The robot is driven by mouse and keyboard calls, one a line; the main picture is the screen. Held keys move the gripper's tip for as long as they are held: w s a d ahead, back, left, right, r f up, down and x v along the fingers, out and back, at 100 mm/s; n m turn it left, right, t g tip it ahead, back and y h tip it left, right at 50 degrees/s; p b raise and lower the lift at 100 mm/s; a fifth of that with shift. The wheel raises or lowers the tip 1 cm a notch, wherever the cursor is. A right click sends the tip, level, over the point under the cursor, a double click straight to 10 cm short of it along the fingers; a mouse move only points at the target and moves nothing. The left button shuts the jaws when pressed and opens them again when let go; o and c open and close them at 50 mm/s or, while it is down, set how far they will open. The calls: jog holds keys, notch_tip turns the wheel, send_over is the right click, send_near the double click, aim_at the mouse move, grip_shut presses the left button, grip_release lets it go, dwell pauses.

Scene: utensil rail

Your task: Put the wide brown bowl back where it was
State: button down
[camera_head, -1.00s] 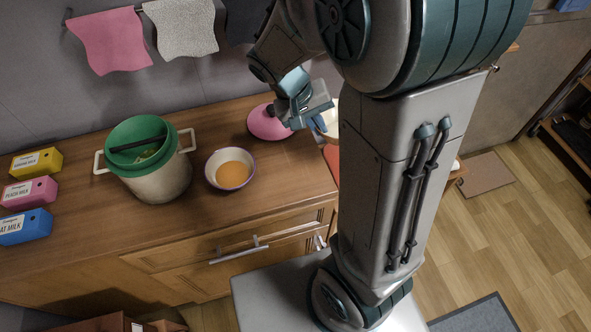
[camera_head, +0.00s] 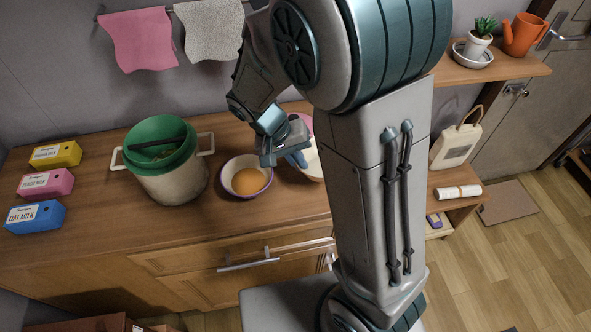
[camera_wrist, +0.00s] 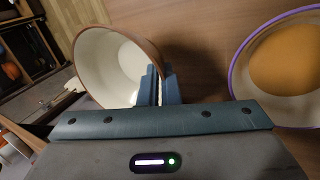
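The wide brown bowl, cream inside with a brown rim, shows in the wrist view (camera_wrist: 108,66) and partly in the head view (camera_head: 313,163), where my arm hides its right side. My gripper (camera_head: 283,157) is over the counter, just right of the purple-rimmed bowl. In the wrist view my gripper (camera_wrist: 160,85) has its fingers close together on the brown bowl's rim, one inside and one outside. I cannot tell whether the bowl touches the counter.
A purple-rimmed bowl (camera_head: 230,180) with orange contents stands close on the left. A pot with a green colander (camera_head: 165,170) and several milk cartons (camera_head: 45,183) stand further left. A pink lid (camera_head: 305,121) is mostly hidden behind my gripper.

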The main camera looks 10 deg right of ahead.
jog(key=shift+w+a+f, duration=0.1)
jog(key=shift+a+f, duration=0.1)
jog(key=shift+a, duration=0.05)
jog(key=shift+f, duration=2)
jog(key=shift+f, duration=0.25)
jog(key=c, duration=1.6)
grip_release()
jog(key=shift+r, duration=0.1)
jog(key=shift+c, duration=0.2)
